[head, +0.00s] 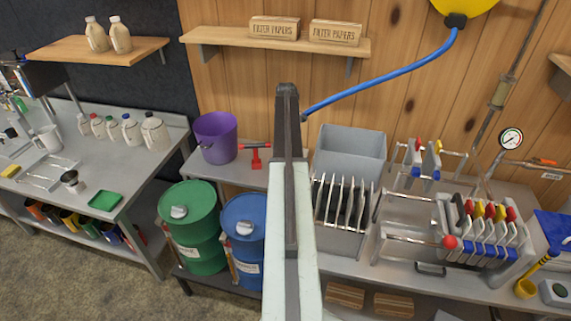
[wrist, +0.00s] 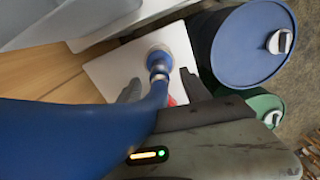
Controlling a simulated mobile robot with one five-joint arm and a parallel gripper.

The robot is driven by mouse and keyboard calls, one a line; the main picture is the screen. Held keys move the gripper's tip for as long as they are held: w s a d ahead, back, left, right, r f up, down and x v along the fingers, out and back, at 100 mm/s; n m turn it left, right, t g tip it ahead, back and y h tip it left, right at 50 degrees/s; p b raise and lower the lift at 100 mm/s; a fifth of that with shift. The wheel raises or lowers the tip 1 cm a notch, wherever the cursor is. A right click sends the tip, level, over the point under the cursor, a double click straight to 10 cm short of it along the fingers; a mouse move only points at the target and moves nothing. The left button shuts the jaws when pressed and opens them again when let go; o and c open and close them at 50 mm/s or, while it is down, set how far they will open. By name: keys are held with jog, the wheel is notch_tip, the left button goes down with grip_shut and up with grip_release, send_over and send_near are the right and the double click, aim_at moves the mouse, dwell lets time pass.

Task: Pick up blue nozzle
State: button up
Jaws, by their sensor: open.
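A blue hose (head: 385,86) hangs from a yellow container and runs down to my gripper (head: 288,92) in the head view. Its end, the blue nozzle, is hidden there behind my gripper and arm. In the wrist view the hose (wrist: 75,135) comes in from the left and bends up to the blue nozzle (wrist: 158,46), which has a metallic collar. My gripper (wrist: 163,88) is open there, with one dark finger on each side of the hose end. I cannot tell whether a finger touches it.
A purple bucket (head: 215,138) and a red tool (head: 255,154) stand on the counter left of my arm. Green (head: 195,235) and blue (head: 244,235) drums stand below. A grey bin (head: 350,152) and plate racks fill the right. A shelf (head: 270,41) with filter paper boxes hangs behind.

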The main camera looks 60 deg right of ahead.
notch_tip(320, 180, down, 3)
jog(key=b, duration=0.2)
jog(key=shift+s+r+b, duration=0.15)
jog(key=shift+r+b, duration=0.05)
jog(key=shift+b, duration=0.15)
jog(key=f+b, duration=0.5)
jog(key=shift+w+f, duration=0.25)
jog(key=shift+r, duration=0.25)
grip_shut()
